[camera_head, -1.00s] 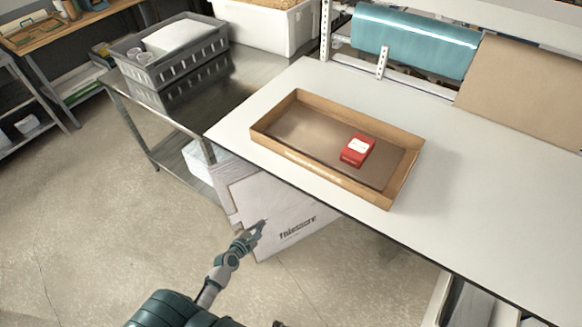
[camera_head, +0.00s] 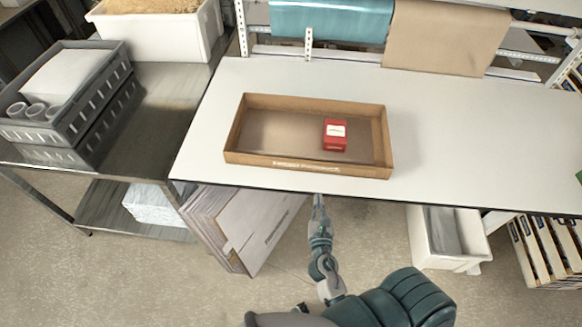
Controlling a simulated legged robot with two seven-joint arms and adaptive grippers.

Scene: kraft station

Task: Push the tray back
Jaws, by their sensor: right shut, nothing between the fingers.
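A shallow brown cardboard tray (camera_head: 309,170) lies flat on the white table (camera_head: 460,130). Its front wall is close to the table's front edge. A small red box (camera_head: 335,140) with a white label stands inside the tray, right of its middle. My right gripper (camera_head: 318,203) is in front of the table's front edge, below the tray in the picture. It is shut, empty and apart from the tray. My left gripper is out of view.
Free tabletop lies behind and right of the tray. A teal roll (camera_head: 330,20) and brown paper (camera_head: 445,35) hang at the back. A metal table with a grey crate (camera_head: 105,95) stands left. Flat cardboard (camera_head: 250,225) leans below, and a white bin (camera_head: 445,250) stands under the table.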

